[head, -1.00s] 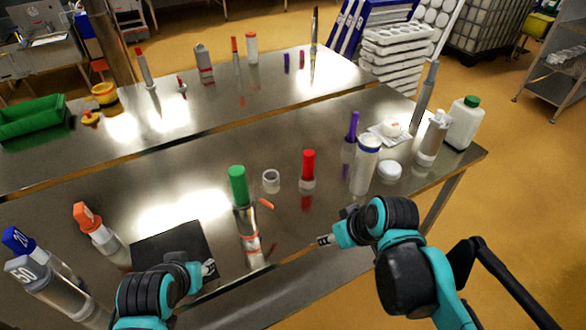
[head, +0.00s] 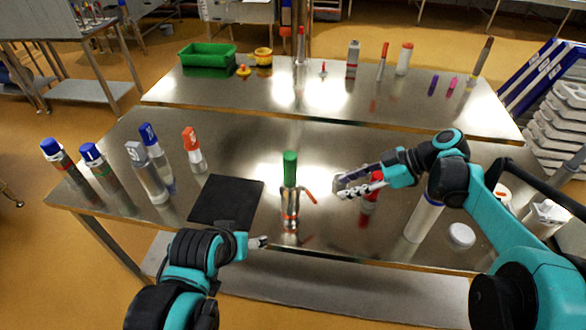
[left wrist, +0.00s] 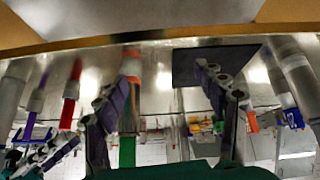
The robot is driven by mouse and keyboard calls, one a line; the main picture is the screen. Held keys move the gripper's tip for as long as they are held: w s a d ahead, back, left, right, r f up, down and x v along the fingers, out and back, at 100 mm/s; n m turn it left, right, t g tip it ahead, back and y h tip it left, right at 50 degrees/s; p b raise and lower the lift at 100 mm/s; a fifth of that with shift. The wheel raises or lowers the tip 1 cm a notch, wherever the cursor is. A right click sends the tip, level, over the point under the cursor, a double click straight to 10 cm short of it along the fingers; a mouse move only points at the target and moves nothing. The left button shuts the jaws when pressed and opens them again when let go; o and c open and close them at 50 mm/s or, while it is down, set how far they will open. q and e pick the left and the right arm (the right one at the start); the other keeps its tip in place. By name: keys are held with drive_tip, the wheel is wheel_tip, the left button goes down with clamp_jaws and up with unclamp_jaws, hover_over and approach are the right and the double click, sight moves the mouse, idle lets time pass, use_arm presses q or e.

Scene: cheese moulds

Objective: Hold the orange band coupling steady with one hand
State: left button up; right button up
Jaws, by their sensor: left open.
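The coupling (head: 290,207) stands upright near the table's front edge, a clear and metal body with orange bands, an orange side lever (head: 310,193) and a green top (head: 290,167). It also shows in the left wrist view (left wrist: 131,65), upside down, beyond the fingers. My left gripper (head: 259,242) is open, low and left of the coupling, apart from it; its spread fingers show in the left wrist view (left wrist: 165,85). My right gripper (head: 352,186) is open over the table, right of the coupling, and partly hides a red-capped bottle (head: 371,197).
A black mat (head: 226,201) lies left of the coupling. Several capped bottles stand at the left, including an orange-topped one (head: 194,150). A white cylinder (head: 424,219) and a white lid (head: 461,235) are at the right. A green bin (head: 208,56) is on the far table.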

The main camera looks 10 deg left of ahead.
use_arm(q)
drive_tip(key=w+d+r+n+g+h, duration=0.2)
drive_tip(key=w+r+n, duration=0.45)
drive_tip(key=n, duration=0.25)
wheel_tip(320, 180, up, 2)
drive_tip(key=r+n+g+h, duration=0.1)
drive_tip(key=n+g+h, duration=0.15)
drive_tip(key=n, duration=0.95)
hover_over(283, 181)
drive_tip(key=a, duration=0.2)
drive_tip(key=shift+s+f+g, duration=0.25)
drive_tip(key=shift+s+g, duration=0.1)
drive_tip(key=shift+s, duration=0.1)
drive_tip(key=shift+y, duration=0.25)
drive_tip(key=x, duration=0.7)
drive_tip(key=c, duration=1.6)
